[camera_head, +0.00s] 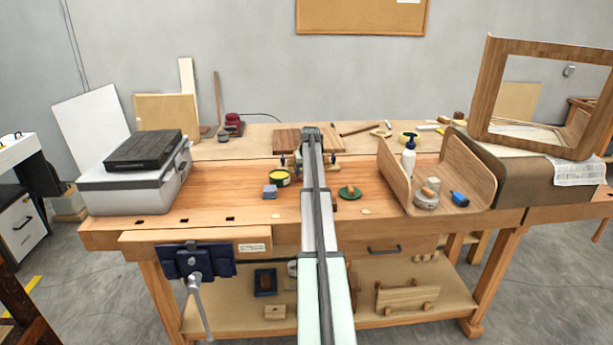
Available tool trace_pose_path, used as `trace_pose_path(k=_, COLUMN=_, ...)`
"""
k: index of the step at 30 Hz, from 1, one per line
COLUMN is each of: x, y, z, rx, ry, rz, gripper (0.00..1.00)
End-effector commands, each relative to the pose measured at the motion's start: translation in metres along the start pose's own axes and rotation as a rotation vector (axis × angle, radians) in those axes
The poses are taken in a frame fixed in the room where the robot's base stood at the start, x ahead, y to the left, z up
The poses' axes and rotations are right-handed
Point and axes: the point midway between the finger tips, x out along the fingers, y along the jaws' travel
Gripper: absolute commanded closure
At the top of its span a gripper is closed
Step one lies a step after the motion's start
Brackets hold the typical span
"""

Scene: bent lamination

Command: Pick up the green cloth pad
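A small round green pad (350,193) with a brown knob-like piece on top lies on the wooden workbench, in the middle of the picture. It looks like the green cloth pad. My arm reaches up the middle of the picture from the bottom edge, just left of the pad, and does not cover it. The far end of my arm, with my gripper (311,133), is at the back of the bench, beyond the pad and apart from it. The fingers are too small and hidden to tell whether they are open.
Left of my arm are a yellow-rimmed tin (279,178) and a blue-grey block (270,191). A curved wooden tray (471,166) at right holds a white bottle (408,157) and a blue item (459,199). A grey case (135,192) stands at left. Bare bench surrounds the pad.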

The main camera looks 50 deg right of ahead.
Motion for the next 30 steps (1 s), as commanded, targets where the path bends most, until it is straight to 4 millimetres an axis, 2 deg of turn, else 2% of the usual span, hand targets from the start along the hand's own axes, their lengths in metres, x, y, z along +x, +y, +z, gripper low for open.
trace_pose_path(k=4, x=-0.0006, y=-0.0001, z=0.0000, rx=0.000, ry=0.001, rz=0.000, gripper=0.29)
trace_pose_path(k=21, x=-0.0009, y=-0.0001, z=-0.0002, rx=0.000, ry=0.001, rz=0.000, gripper=0.83)
trace_pose_path(k=30, x=-0.0051, y=0.0000, z=-0.0022, rx=0.000, ry=0.002, rz=0.000, gripper=0.83)
